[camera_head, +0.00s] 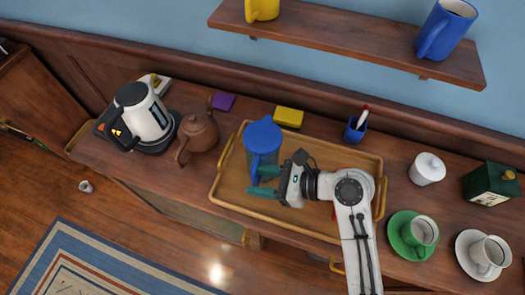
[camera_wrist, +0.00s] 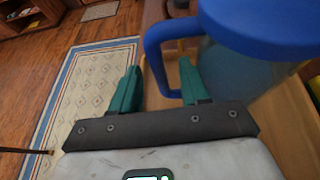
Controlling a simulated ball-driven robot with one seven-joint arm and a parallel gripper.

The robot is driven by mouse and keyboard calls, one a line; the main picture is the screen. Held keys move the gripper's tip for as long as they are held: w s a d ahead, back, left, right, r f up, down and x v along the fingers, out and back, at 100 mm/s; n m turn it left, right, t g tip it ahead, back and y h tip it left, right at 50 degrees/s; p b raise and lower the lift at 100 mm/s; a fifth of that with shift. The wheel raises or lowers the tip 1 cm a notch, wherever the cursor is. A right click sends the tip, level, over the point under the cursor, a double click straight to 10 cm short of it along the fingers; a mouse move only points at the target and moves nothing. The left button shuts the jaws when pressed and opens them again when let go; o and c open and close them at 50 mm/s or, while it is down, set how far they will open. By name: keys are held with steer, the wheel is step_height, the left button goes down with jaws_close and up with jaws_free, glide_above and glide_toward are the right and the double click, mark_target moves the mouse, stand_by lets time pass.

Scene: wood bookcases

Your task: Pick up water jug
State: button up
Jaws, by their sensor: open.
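The water jug (camera_head: 263,150) has a blue lid and handle and a see-through bluish body. It stands upright on the wooden tray (camera_head: 225,185). My gripper (camera_head: 255,181) is open at the jug's near side, its teal fingers pointing left in the head view. In the wrist view the jug (camera_wrist: 265,75) fills the upper right. Its blue handle (camera_wrist: 152,55) shows between the two open fingertips of my gripper (camera_wrist: 160,68). I cannot tell whether the fingers touch the handle. My fingers and wrist hide part of the jug's lower side in the head view.
A brown teapot (camera_head: 199,132) and an electric kettle (camera_head: 145,115) stand left of the tray. A blue pen cup (camera_head: 354,130) and yellow box (camera_head: 288,117) are behind. A green cup (camera_head: 423,231) and white cup (camera_head: 490,255) are at right. A wall shelf (camera_head: 340,38) hangs above.

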steer(key=shift+x, duration=1)
jaws_close()
steer(key=shift+r, duration=0.1)
stand_by(0.6)
